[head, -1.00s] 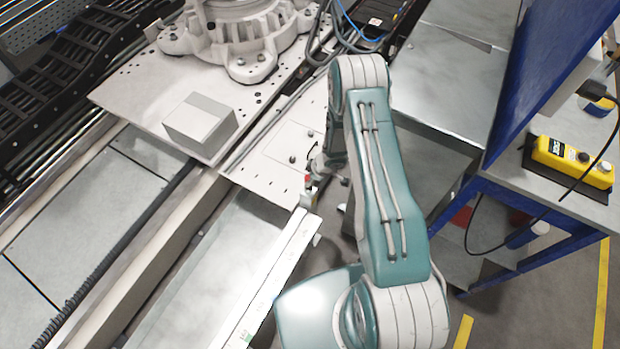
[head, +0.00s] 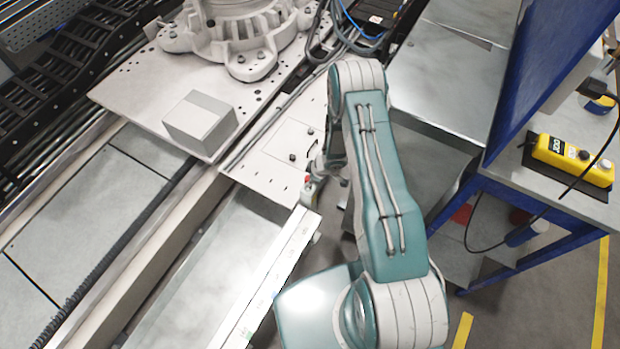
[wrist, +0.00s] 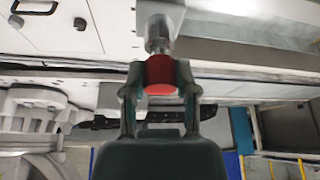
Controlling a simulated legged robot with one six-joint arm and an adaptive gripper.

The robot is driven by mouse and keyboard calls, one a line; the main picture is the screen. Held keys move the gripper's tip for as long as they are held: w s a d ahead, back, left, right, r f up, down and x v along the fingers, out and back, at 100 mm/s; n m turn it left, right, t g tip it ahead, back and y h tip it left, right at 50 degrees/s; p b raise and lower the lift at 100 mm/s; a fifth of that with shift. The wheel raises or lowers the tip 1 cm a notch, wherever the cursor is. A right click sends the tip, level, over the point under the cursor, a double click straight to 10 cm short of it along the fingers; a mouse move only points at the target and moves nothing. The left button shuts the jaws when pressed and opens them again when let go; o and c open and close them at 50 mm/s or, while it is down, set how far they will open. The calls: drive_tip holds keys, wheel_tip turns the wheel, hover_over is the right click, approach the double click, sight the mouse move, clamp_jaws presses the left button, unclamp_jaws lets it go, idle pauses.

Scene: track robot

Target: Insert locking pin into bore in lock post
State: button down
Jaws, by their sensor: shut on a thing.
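The locking pin has a red head (wrist: 161,74) and a bright metal shank (wrist: 158,36) in the wrist view. My gripper (wrist: 161,88) is shut on the red head, one finger on each side. The shank points up in that picture, toward a pale round-edged part (wrist: 160,12) that looks like the lock post. Its bore is hidden, and I cannot tell how deep the shank sits in it. In the head view the red head (head: 308,179) is a small spot beside my gripper (head: 315,172), at the end of the pale rail.
A grey box (head: 200,122) sits on the white carriage plate (head: 150,100), below a bolted robot base (head: 240,40). A blue-framed bench (head: 540,190) with a yellow pendant (head: 572,160) stands at right. A long pale rail (head: 270,275) runs below my gripper.

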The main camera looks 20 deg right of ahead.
drive_tip(key=shift+f, duration=0.75)
drive_tip(key=shift+c, duration=1.5)
unclamp_jaws()
drive_tip(key=v, duration=1.2)
drive_tip(key=shift+f, duration=0.1)
